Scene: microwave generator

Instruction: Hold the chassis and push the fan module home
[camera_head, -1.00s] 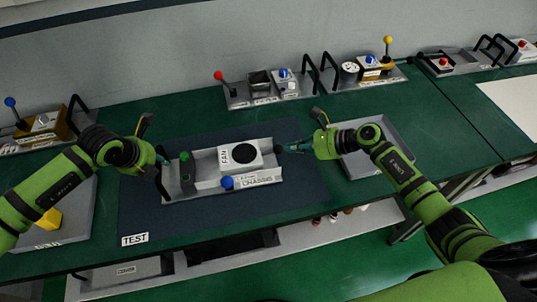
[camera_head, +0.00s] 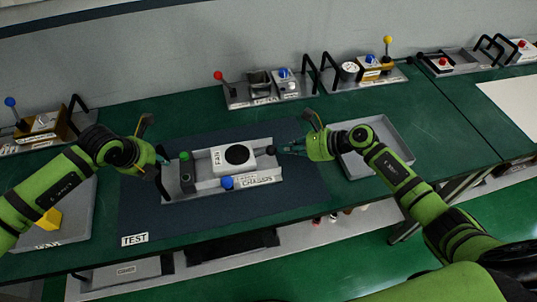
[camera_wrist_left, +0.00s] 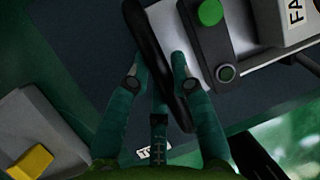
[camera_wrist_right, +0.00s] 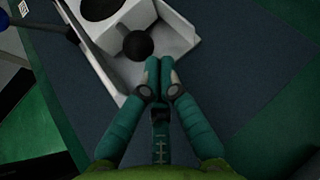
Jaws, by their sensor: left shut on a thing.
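The grey chassis (camera_head: 245,183) lies on the dark mat, with a black handle (camera_wrist_left: 150,45) at its left end. My left gripper (camera_head: 164,163) is shut on this handle, one finger on each side in the left wrist view. The white fan module (camera_head: 218,157), marked FAN with a dark round fan, sits in the chassis toward its right part. A black ball knob (camera_wrist_right: 138,45) is on the module's right end. My right gripper (camera_wrist_right: 160,72) is shut and empty, its tips beside the knob. I cannot tell whether they touch it.
The chassis also bears a green button (camera_head: 184,156) and a blue knob (camera_head: 227,182). A grey tray (camera_head: 352,168) lies right, under my right arm. A tray with a yellow block (camera_head: 48,220) lies left. Several devices with levers stand along the back.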

